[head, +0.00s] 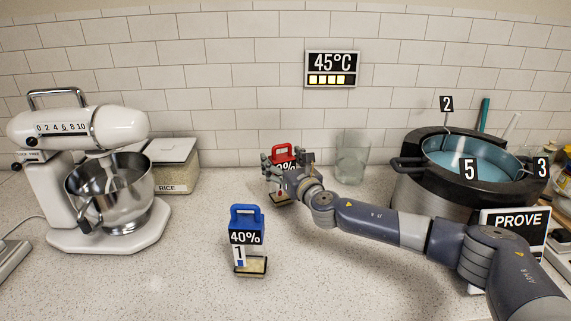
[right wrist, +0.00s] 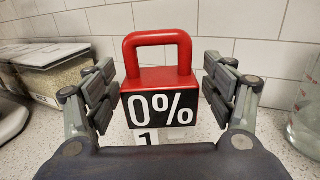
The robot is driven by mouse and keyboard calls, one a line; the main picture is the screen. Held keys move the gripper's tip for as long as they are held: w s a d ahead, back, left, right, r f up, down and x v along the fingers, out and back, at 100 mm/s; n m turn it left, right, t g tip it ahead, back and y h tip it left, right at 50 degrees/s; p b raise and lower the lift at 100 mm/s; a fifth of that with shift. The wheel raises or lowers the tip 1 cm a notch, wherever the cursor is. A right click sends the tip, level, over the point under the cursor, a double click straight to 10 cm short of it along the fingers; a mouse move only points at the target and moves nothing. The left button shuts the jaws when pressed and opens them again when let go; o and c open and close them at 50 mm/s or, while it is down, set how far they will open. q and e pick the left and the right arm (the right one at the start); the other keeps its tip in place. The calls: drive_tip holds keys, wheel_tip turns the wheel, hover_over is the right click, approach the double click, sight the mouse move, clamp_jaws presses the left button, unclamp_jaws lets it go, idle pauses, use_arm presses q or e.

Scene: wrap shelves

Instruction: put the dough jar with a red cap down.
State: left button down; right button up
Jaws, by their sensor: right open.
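The dough jar with a red cap (head: 283,151) stands upright on the counter near the tiled wall. In the right wrist view its red cap with a loop handle (right wrist: 160,75) shows above a black "0%" label, with part of a white "1" tag below. My right gripper (head: 287,160) is around the jar, one finger on each side. In the right wrist view the fingers (right wrist: 161,95) are apart, with gaps between them and the cap. The jar's lower part is mostly hidden by the gripper. My left gripper is not in view.
A jar with a blue cap (head: 246,238), labelled 40%, stands nearer the front. A glass (head: 352,160) stands right of the red-capped jar. A stand mixer (head: 100,170) and a rice container (head: 174,177) are at left. A water pot (head: 440,185) and PROVE sign (head: 516,222) are at right.

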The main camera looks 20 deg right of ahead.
drive_tip(key=s+d+b, duration=0.1)
drive_tip(key=s, duration=1.1)
drive_tip(key=shift+d, duration=0.2)
drive_tip(key=shift+r, duration=0.1)
